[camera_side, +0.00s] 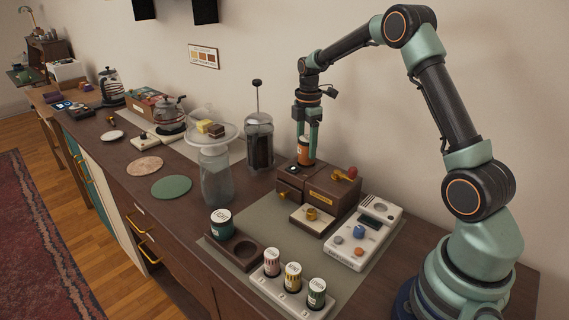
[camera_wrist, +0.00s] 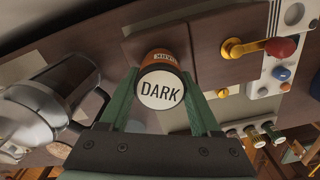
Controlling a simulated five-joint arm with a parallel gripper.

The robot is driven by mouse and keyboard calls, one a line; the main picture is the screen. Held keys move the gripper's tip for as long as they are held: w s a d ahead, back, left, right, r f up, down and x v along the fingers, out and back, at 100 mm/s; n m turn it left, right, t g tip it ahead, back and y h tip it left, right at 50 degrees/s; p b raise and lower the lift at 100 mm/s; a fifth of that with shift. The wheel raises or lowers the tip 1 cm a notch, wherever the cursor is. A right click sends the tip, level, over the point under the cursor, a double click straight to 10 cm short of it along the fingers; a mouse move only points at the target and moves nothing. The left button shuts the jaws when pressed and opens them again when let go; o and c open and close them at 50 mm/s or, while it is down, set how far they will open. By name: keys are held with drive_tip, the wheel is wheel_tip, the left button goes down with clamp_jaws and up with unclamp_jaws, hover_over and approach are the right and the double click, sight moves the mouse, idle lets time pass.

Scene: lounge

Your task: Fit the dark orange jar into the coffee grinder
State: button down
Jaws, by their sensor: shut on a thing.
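The dark orange jar (camera_side: 304,151) is upright between the fingers of my gripper (camera_side: 309,133). In the wrist view its white lid, marked DARK (camera_wrist: 161,90), faces the camera, and the fingers of my gripper (camera_wrist: 164,102) hold it on both sides. The coffee grinder (camera_side: 330,190) is a brown wooden box with a brass crank and a red knob, standing below and to the right of the jar. The jar is at the grinder's left part; its lower end is at or just above the top there, and I cannot tell whether it is seated.
A French press (camera_side: 260,143) stands close on the left. A white scale-like panel (camera_side: 364,236) with knobs is on the right. A wooden tray (camera_side: 238,252) holds a dark green jar (camera_side: 221,222). Several small jars stand in a white rack (camera_side: 290,290) in front.

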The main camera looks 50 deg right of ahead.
drive_tip(key=shift+f, duration=1.2)
unclamp_jaws()
drive_tip(key=shift+r, duration=3.75)
